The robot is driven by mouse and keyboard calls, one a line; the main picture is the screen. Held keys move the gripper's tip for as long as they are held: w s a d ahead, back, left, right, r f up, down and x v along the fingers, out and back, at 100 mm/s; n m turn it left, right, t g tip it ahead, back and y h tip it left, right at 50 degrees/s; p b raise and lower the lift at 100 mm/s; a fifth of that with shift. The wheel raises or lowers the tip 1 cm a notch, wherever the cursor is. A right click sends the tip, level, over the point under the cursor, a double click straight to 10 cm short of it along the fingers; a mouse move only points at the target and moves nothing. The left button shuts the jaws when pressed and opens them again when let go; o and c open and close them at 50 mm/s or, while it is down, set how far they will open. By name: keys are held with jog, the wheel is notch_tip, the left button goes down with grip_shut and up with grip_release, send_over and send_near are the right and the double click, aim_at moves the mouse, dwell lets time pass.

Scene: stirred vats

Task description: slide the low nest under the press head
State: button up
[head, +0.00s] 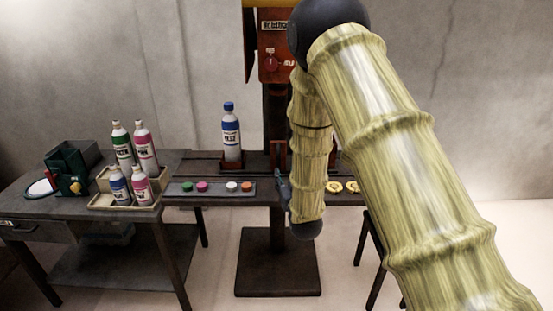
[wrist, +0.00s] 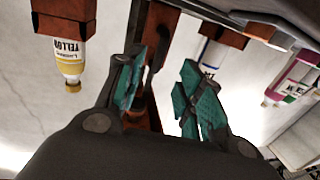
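A dark press column with a red press head (head: 275,50) stands at the centre back, partly behind my arm. A brown nest (head: 221,165) on the rail left of the column holds an upright blue-capped bottle (head: 231,135). In the wrist view, which looks upside down, a brown nest (wrist: 62,24) holds a yellow bottle (wrist: 70,70), and another nest (wrist: 220,38) holds the blue bottle. I cannot tell which nest is the low one. My gripper (head: 283,190) hangs at the bench's front edge. Its teal fingers (wrist: 158,98) are apart, with a red-brown part visible beyond them.
A tray of coloured caps (head: 212,188) lies at the bench front. Yellow rings (head: 343,187) lie to its right. A crate (head: 103,200) of several bottles and a green device (head: 72,175) are on the left table. My arm covers the bench's right part.

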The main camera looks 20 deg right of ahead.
aim_at(279, 159)
jog(key=w, duration=0.3)
jog(key=w+p, duration=0.1)
jog(key=w, duration=0.7)
jog(key=shift+w+d+r+p, duration=0.15)
jog(key=shift+d+r+p, duration=0.15)
jog(key=shift+d+r, duration=0.1)
grip_shut()
